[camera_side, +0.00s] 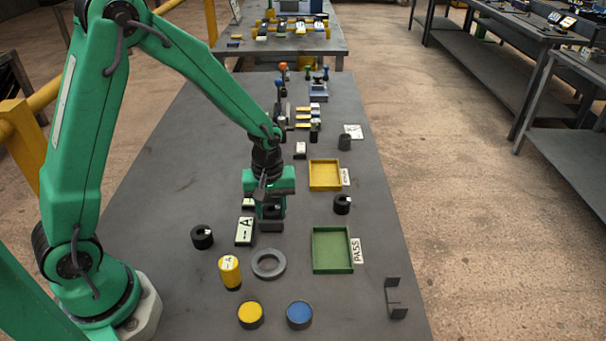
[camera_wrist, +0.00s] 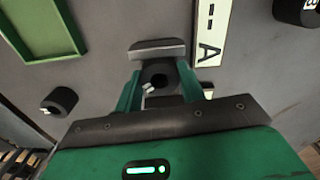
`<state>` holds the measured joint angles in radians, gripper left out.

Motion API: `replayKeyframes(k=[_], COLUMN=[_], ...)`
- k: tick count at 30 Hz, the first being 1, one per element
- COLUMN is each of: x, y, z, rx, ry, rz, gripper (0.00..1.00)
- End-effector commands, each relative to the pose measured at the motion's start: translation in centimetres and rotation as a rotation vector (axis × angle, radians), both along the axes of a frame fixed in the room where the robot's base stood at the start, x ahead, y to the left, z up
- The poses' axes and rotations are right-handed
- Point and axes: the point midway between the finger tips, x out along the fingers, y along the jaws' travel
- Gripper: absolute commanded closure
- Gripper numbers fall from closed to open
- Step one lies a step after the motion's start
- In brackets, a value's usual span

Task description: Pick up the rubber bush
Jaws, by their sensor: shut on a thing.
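My gripper (camera_side: 270,206) is low over the middle of the grey table. In the wrist view its green fingers (camera_wrist: 158,88) are shut on a black, round rubber bush (camera_wrist: 157,73) with a hole and a small white mark. In the side view the bush (camera_side: 272,212) is partly hidden by the gripper. A dark grey block (camera_side: 271,226) is just in front of the bush; it also shows in the wrist view (camera_wrist: 157,50). I cannot tell whether the bush touches the block or the table.
Two similar black rings stand left (camera_side: 202,238) and right (camera_side: 342,205). A plate marked A (camera_side: 244,232) is close on the left. A green tray (camera_side: 332,269) and a yellow tray (camera_side: 325,186) lie right. A grey ring (camera_side: 268,264) and yellow cylinder (camera_side: 230,273) are in front.

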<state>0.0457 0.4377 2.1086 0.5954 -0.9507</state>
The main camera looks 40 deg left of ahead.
Motion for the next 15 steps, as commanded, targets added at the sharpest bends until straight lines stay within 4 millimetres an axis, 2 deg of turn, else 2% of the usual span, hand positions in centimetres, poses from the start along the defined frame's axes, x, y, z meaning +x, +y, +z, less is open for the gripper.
replayKeyframes(k=[8,15], x=[0.1,0.1], y=[0.0,0.0], z=[1.3,4.4], rx=[0.0,0.0], ry=[-0.004,-0.005], rz=[0.0,0.0], gripper=[0.88,0.88])
